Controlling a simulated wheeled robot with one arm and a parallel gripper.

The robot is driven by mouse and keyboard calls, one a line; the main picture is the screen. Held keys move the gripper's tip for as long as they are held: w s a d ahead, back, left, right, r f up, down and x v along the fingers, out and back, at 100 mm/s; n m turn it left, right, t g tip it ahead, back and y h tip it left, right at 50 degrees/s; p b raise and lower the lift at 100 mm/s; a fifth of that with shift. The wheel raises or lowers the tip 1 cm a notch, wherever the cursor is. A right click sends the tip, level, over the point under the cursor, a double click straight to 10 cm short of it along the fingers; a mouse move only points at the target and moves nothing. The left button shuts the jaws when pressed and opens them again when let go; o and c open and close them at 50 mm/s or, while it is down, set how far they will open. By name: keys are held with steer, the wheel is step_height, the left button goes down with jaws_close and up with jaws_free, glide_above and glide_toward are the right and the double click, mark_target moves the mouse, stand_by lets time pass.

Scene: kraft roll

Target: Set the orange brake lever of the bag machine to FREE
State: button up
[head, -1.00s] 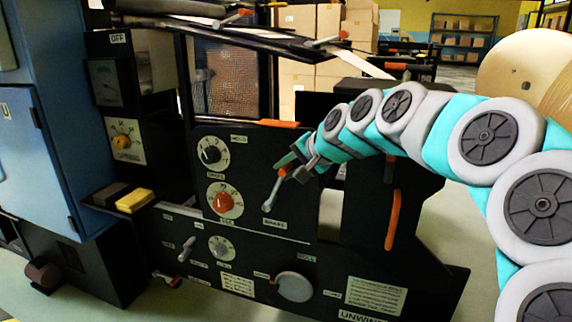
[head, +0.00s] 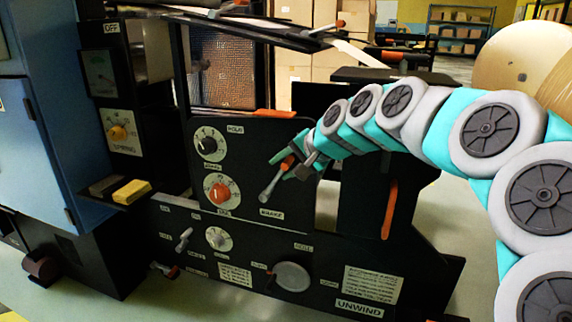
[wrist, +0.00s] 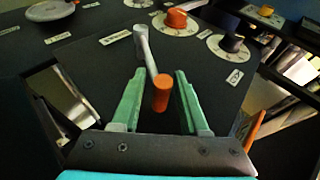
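The brake lever (head: 274,182) is a grey rod with an orange grip, on the machine's black panel above the BRAKE label (head: 271,213). In the head view it slants, with its orange end up and to the right. In the wrist view the orange grip (wrist: 161,92) lies between the green fingers of my gripper (wrist: 160,88), and the grey rod runs up and left to its pivot. The fingers are open, with a gap visible on both sides of the grip. In the head view my gripper (head: 290,166) is at the lever's upper end. I see no readable FREE mark.
An orange dial (head: 219,192) and a black dial (head: 209,145) sit left of the lever. A grey round knob (head: 292,277) is on the lower panel. An orange bar (head: 389,210) stands to the right. A yellow block (head: 132,191) lies on the left ledge.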

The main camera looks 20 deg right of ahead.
steer(key=shift+o, duration=1.4)
steer(key=shift+d+r, duration=0.1)
steer(key=shift+r, duration=0.05)
steer(key=shift+o, duration=0.2)
steer(key=shift+w+d+r, duration=0.1)
steer(key=shift+d, duration=0.05)
steer(key=shift+d+r, duration=0.1)
steer(key=v, duration=0.7)
steer(key=shift+s+p, duration=0.3)
steer(key=shift+s, duration=0.05)
steer(key=shift+r, duration=0.1)
steer(key=s+a+f+n+g+h+p, duration=0.1)
steer(key=s+a+f+n+g+p, duration=0.15)
steer(key=s+a+f, duration=0.35)
steer(key=s+a+f+n+g+p, duration=0.2)
steer(key=s+a+f+n+g, duration=0.15)
steer(key=s, duration=0.55)
steer(key=s+d+f+n+g+h+p, duration=0.1)
steer(key=s+f+g+p, duration=0.1)
steer(key=s, duration=0.7)
steer(key=s+f+n+g+h+p, duration=0.2)
steer(key=s+f+g, duration=0.1)
steer(key=s, duration=0.7)
steer(key=shift+s+d+f, duration=0.25)
steer(key=shift+d+f, duration=0.15)
steer(key=shift+f, duration=0.25)
